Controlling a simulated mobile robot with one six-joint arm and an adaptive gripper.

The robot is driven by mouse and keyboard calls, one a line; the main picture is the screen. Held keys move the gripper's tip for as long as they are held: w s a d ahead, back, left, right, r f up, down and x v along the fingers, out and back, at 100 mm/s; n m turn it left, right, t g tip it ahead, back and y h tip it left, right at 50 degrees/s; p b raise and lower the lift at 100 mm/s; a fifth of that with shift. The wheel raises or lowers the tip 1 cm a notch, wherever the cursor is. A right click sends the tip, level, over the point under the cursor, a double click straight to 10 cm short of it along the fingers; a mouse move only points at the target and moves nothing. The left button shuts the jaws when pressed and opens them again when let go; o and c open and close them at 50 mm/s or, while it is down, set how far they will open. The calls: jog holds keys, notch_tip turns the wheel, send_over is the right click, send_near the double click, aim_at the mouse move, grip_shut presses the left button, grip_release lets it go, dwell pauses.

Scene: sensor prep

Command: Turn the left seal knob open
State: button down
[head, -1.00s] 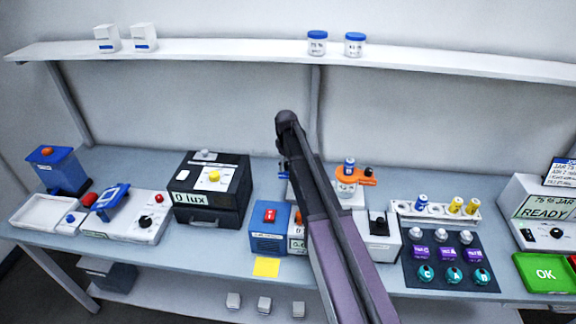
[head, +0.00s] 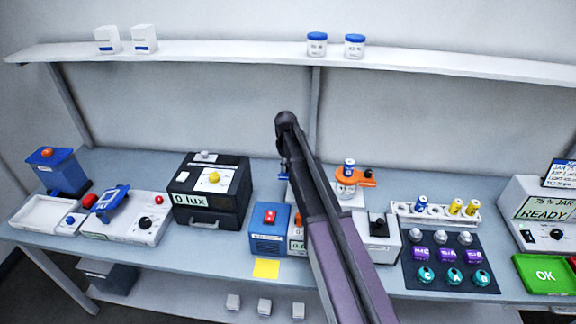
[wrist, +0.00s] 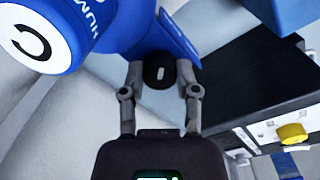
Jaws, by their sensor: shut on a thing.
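In the wrist view, a round black knob (wrist: 158,72) with a short white mark sits beside a blue plate and a blue cylinder (wrist: 45,35) lettered "HUM" and "C". My gripper (wrist: 164,78) has one finger on each side of the knob and is shut on it. The white mark runs roughly along the picture's up-down direction. In the head view my arm hides the knob and most of the left holder. To the right of the arm, an orange holder (head: 350,179) carries a blue-and-white vial (head: 349,167) and has its own black knob (head: 369,173).
The black lux box (head: 212,190) stands left of the arm; its yellow knob (wrist: 292,134) shows in the wrist view. A blue box with a red switch (head: 269,238) stands close to the arm. A vial rack (head: 436,213) and dark button panel (head: 451,265) lie right.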

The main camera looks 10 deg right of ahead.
jog(key=m, duration=0.4)
jog(key=shift+m, duration=0.3)
jog(key=m, duration=0.4)
jog(key=shift+m, duration=0.3)
jog(key=m, duration=0.4)
jog(key=shift+m+g, duration=0.3)
jog(key=shift+m, duration=1.7)
jog(key=shift+c, duration=1.7)
grip_release()
